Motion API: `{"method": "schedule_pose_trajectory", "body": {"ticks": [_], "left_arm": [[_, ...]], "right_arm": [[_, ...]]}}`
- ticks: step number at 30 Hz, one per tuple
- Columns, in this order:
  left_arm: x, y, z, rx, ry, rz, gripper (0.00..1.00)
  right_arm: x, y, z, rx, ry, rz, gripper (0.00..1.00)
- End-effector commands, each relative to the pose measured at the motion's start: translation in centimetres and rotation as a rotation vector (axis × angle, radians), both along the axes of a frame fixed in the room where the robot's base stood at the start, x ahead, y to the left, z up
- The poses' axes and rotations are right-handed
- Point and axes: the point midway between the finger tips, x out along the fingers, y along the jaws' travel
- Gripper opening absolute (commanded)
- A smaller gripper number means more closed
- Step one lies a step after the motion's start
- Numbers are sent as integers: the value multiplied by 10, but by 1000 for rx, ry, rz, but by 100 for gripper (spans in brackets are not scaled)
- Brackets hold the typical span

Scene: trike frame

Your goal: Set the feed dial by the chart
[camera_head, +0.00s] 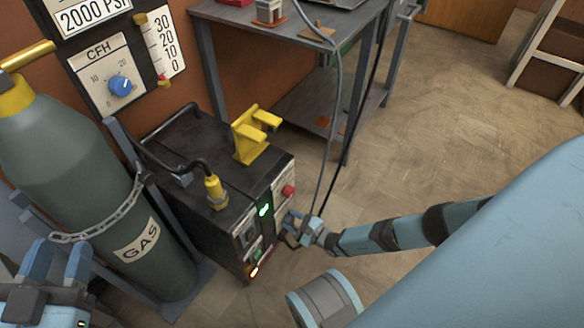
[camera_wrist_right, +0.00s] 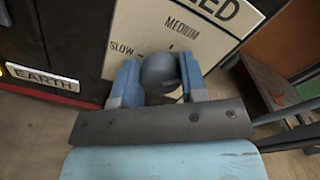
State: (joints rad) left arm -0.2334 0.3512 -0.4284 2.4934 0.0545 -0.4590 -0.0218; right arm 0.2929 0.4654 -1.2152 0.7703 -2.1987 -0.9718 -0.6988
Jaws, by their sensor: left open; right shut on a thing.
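The feed dial (camera_wrist_right: 158,70) is a round dark grey knob on a cream plate (camera_wrist_right: 215,45) in the right wrist view. The plate reads SLOW and MEDIUM, with "ED" of a larger word at the top. My right gripper (camera_wrist_right: 160,84) is shut on the dial, one blue finger on each side. Where the dial points cannot be told. In the head view my right gripper (camera_head: 292,230) is at the front of the black machine (camera_head: 185,165), hiding the dial. My left gripper (camera_head: 57,264) is open and empty at the lower left. No feed chart is recognisable.
A green gas cylinder (camera_head: 70,150) with a chain stands left of the machine. A CFH panel (camera_head: 100,75) with a blue knob hangs on the wall. A yellow bracket (camera_head: 252,135) tops the machine. A grey workbench (camera_head: 230,18) stands behind.

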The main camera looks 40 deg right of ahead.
Motion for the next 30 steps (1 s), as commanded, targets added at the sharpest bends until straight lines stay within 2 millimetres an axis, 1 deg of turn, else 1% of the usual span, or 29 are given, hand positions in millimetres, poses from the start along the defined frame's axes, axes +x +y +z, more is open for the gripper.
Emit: {"method": "schedule_pose_trajectory", "body": {"ticks": [17,30], "left_arm": [[1,-2,3,-18,-1,4,43],[0,-1,2,-8,-1,2,43]], "right_arm": [[0,1,-1,-503,-209,-1,16],[-1,2,-3,-889,-369,0,16]]}}
